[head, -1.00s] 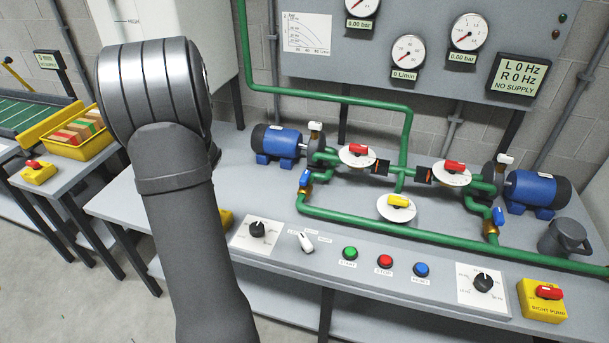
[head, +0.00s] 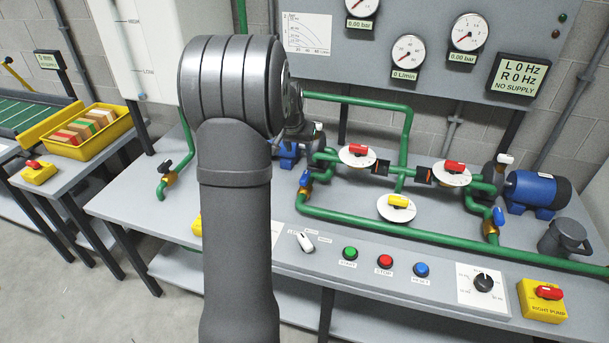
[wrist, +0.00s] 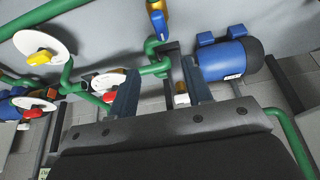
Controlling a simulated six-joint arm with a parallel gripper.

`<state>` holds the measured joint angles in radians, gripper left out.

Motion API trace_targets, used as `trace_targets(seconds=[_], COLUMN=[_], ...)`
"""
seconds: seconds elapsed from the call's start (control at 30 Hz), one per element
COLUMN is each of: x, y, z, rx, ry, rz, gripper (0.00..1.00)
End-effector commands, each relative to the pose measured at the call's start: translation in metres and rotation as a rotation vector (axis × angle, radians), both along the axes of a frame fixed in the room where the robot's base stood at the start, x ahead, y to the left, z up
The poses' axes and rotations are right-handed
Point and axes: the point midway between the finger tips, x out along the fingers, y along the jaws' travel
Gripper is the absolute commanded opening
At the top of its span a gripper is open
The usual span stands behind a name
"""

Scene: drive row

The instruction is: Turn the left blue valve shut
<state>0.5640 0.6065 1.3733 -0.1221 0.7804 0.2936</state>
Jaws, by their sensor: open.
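The left blue valve (head: 305,180) is a small blue lever on a brass body in the green pipe, at the front left of the pump rig. In the wrist view its blue lever (wrist: 158,22) shows at the top, beyond the fingertips and apart from them. My gripper (wrist: 160,72) is open, its two dark fingers spread near the left pump. A small brass and white fitting (wrist: 181,97) shows between the fingers; I cannot tell if they touch it. In the head view my arm hides the gripper's fingers.
The left pump motor (wrist: 228,58) is close by the right finger. A red-handled valve (head: 357,150) and a yellow-handled valve (head: 397,201) stand to the right. The right blue valve (head: 498,217) is farther off. A black-handled valve (head: 165,167) stands left of my arm.

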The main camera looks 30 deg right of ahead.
Motion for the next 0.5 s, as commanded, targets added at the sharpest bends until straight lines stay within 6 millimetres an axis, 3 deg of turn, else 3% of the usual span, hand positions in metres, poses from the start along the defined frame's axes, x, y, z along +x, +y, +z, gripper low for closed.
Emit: trace_targets(seconds=[0.17,0.5], x=[0.005,0.024], y=[-0.006,-0.023], z=[-0.021,-0.084], rx=[0.002,0.003], ry=[0.004,0.003], rz=[0.001,0.001], gripper=[0.45,0.45])
